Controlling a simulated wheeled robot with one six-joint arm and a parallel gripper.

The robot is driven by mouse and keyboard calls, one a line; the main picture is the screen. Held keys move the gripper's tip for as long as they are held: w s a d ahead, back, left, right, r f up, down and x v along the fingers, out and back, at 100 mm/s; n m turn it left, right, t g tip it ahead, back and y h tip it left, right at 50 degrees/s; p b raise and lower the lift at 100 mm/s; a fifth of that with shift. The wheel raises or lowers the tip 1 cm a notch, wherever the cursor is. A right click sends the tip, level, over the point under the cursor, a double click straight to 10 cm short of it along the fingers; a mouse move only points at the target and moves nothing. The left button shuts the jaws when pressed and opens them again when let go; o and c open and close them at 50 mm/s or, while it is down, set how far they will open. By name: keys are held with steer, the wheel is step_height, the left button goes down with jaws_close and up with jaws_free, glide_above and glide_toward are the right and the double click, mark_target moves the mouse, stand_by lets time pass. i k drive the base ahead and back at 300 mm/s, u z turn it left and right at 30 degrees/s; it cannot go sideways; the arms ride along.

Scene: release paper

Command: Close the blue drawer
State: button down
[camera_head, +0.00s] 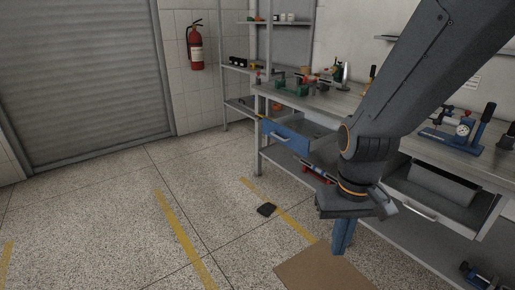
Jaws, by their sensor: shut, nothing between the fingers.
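The blue drawer (286,139) sits under the workbench top at the middle of the picture. It is pulled out, with its blue front and pale handle standing clear of the bench and part of its inside showing. My gripper (342,246) hangs down at the lower right, in front of the bench. Its blue fingers are shut and empty. It is to the right of and nearer than the blue drawer, apart from it in the picture. My arm hides part of the bench right of the drawer.
A grey drawer (440,193) also stands open at the right. Tools lie on the bench top (322,101). The floor at the left is clear.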

mark_target(300, 139)
steer(key=u, duration=0.3)
steer(key=i, duration=1.15)
steer(key=z, duration=0.35)
